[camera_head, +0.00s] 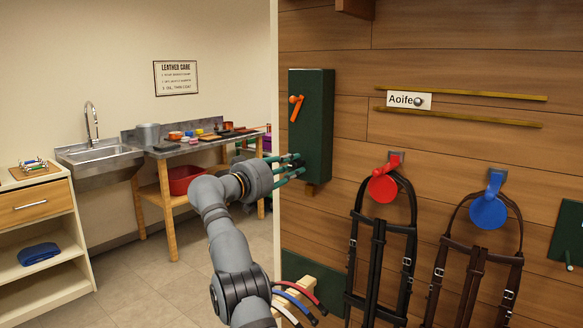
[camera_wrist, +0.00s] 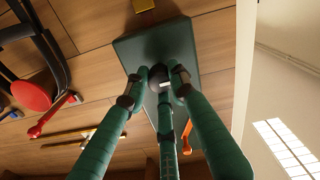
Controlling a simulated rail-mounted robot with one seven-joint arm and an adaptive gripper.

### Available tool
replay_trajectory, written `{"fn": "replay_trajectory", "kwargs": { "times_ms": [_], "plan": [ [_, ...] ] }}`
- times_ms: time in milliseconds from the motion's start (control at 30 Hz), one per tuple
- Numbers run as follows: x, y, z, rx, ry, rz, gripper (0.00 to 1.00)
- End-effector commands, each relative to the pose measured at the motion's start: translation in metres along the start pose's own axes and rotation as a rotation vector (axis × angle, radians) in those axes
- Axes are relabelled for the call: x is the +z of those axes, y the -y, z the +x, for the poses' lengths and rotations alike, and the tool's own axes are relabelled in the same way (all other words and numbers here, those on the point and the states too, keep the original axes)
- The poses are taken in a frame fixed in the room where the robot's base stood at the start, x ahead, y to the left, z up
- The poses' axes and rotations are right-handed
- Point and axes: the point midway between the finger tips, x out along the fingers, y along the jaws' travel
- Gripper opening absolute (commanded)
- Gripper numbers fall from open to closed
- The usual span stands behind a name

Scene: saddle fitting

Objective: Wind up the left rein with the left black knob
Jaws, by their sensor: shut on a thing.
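A dark green box (camera_head: 313,120) is fixed to the wooden wall, with a small black knob (camera_wrist: 159,73) low on its front. My gripper (camera_head: 293,165) has green fingers and is at the lower front of the box. In the wrist view its fingertips (camera_wrist: 162,80) close around the black knob, which is partly hidden between them. No rein is clearly seen running from the box or the knob. A black bridle with straps (camera_head: 379,250) hangs to the right of the box; I cannot tell which strap is the left rein.
An orange handle (camera_head: 296,107) sticks out of the box above my gripper. A red holder (camera_head: 382,188) and a blue holder (camera_head: 488,211) carry bridles. A sink (camera_head: 100,152), a workbench (camera_head: 185,148) and a shelf unit (camera_head: 40,235) stand at left. The floor between is clear.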

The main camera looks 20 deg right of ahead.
Motion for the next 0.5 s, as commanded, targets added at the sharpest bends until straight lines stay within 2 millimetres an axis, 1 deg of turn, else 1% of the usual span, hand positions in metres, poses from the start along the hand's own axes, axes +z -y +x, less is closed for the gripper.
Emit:
{"fn": "replay_trajectory", "kwargs": {
  "times_ms": [33, 133, 167, 400, 500],
  "plan": [
    [0.0057, 0.0023, 0.0004, -0.002, 0.014, 0.002, 0.00],
    [0.0057, 0.0024, 0.0004, -0.002, 0.014, 0.001, 0.00],
    [0.0058, 0.0024, 0.0004, -0.002, 0.014, 0.001, 0.25],
    [0.0041, 0.0017, 0.0003, -0.001, 0.010, 0.000, 0.39],
    [0.0031, 0.0011, 0.0003, -0.001, 0.008, 0.000, 0.43]
  ]
}}
